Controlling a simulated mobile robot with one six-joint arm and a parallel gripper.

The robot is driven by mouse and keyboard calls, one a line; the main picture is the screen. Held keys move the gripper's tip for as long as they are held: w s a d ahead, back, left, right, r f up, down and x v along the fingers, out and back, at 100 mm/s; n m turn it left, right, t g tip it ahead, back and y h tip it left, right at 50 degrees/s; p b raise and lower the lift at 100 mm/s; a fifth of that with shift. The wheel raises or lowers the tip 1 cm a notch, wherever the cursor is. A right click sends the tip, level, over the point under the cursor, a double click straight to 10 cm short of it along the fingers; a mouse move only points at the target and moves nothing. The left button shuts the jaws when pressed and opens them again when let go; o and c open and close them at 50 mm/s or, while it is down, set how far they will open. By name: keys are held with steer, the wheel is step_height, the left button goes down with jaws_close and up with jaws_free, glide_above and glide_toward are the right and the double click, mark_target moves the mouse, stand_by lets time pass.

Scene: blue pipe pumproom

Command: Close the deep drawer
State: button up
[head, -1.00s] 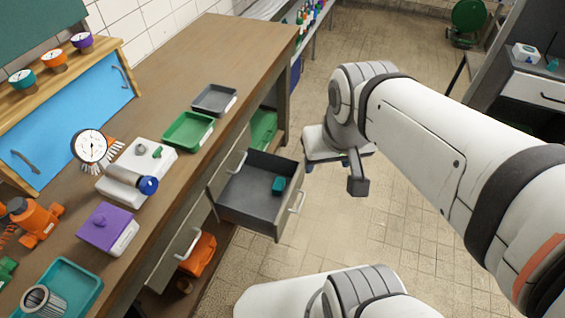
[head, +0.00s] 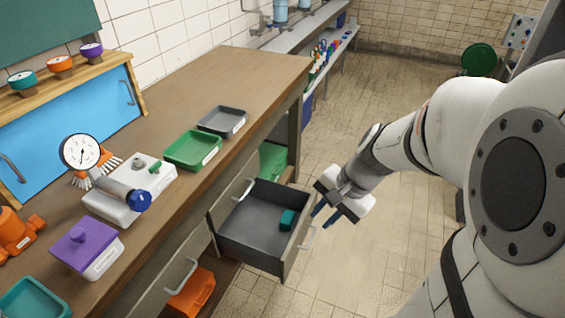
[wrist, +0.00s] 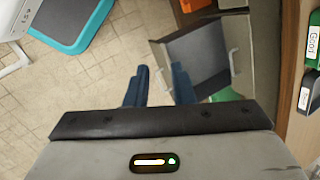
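The deep drawer (head: 240,246) is pulled out from the workbench, with a grey inside and a pale handle (head: 307,240) on its front panel. A small teal block (head: 288,220) lies in it near the front. The drawer also shows in the wrist view (wrist: 197,60), ahead of the fingers. My gripper (head: 323,214) is just outside the drawer's front panel, near its upper edge. Its two blue fingers are apart with nothing between them, as the wrist view (wrist: 160,84) shows. I cannot tell whether a finger touches the panel.
The wooden bench (head: 215,100) holds green (head: 194,150) and grey (head: 222,121) trays, a gauge (head: 80,152) and a purple-lidded box (head: 88,247). An orange bin (head: 192,291) sits below it. The tiled floor (head: 385,240) right of the drawer is clear.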

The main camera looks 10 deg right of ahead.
steer(key=w+d+f+m+b, duration=0.1)
steer(key=f+m+b, duration=0.1)
steer(key=f, duration=0.3)
steer(key=w+d+f+m+y+b, duration=0.1)
steer(key=w+f+m+b, duration=0.1)
steer(key=f, duration=0.3)
steer(key=w+d+f+m+y+b, duration=0.1)
steer(key=w+f+m+b, duration=0.1)
steer(key=f, duration=0.4)
steer(key=shift+m+t+b, duration=0.4)
steer(key=shift+m+b, duration=0.1)
steer(key=shift+b, duration=0.4)
jaws_close()
steer(key=m+t+y+b, duration=0.1)
steer(key=m+t+b, duration=0.1)
steer(key=m+b, duration=0.7)
glide_toward(292, 249)
step_height(292, 249, down, 4)
steer(key=n, duration=0.1)
steer(key=a, duration=0.1)
steer(key=w+a, duration=0.1)
steer(key=a+b, duration=0.1)
steer(key=shift+w+a+f, duration=0.2)
steer(key=shift+w+f, duration=0.05)
steer(key=shift+w, duration=0.1)
steer(key=shift+w, duration=0.1)
